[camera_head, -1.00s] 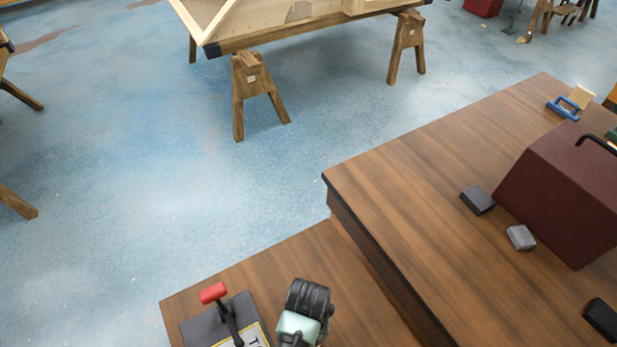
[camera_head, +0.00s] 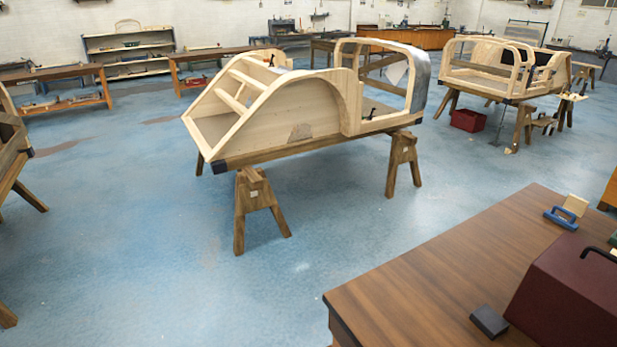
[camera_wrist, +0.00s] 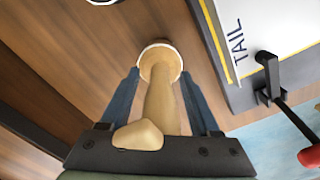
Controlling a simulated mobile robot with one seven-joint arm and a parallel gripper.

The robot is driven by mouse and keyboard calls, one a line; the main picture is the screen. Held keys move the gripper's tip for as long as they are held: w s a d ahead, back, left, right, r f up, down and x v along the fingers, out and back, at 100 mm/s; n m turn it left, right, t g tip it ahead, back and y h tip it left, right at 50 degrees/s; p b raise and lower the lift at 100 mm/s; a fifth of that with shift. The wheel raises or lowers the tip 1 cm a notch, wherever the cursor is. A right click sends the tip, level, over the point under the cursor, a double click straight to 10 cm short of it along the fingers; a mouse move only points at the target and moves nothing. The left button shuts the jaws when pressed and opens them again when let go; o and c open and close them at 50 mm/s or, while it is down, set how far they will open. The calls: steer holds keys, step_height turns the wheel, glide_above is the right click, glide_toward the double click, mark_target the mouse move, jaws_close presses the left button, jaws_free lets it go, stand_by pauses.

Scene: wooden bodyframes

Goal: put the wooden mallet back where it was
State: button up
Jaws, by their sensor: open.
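The wooden mallet (camera_wrist: 160,100) is pale wood with a rounded, light-rimmed end, in the middle of the wrist view. My gripper (camera_wrist: 160,75) is open, with one dark blue finger on each side of the mallet. Gaps show between the fingers and the wood near the tips. A blunt wooden part of it shows close to the gripper's palm. I cannot tell whether the mallet touches the brown wooden top (camera_wrist: 75,50) under it. The mallet and gripper are outside the head view.
A board marked TAIL (camera_wrist: 238,50) and a red-handled lever (camera_wrist: 275,95) lie right of the gripper. The head view shows a bench (camera_head: 430,285) with a maroon box (camera_head: 570,290), dark block (camera_head: 489,322) and blue-handled tool (camera_head: 561,218). A wooden bodyframe (camera_head: 300,110) stands beyond, across open floor.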

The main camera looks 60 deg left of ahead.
step_height(320, 180, up, 12)
steer(key=shift+r, duration=0.15)
stand_by(0.3)
steer(key=w+r+m+t+y, duration=0.4)
steer(key=w+r+t, duration=0.5)
steer(key=w+r, duration=1.05)
steer(key=w+d+r+m+t, duration=0.1)
steer(key=w+d+r+t, duration=0.15)
steer(key=r, duration=0.45)
steer(key=w+d+r+t, duration=0.2)
steer(key=w+r+t, duration=0.15)
steer(key=r, duration=0.45)
steer(key=d+r+m+t+h, duration=0.1)
steer(key=d+r+t, duration=0.2)
steer(key=r, duration=0.5)
steer(key=d+r+m+t, duration=0.1)
steer(key=d+r+t, duration=0.15)
steer(key=r, duration=0.55)
steer(key=s+d+r+m+t+h, duration=0.1)
steer(key=s+d+r+t, duration=0.2)
steer(key=r, duration=0.5)
steer(key=s+d+r+m+t+h, duration=0.2)
steer(key=s+d+r+t, duration=0.2)
steer(key=s+r, duration=0.4)
steer(key=shift+d, duration=0.6)
steer(key=shift+f, duration=0.1)
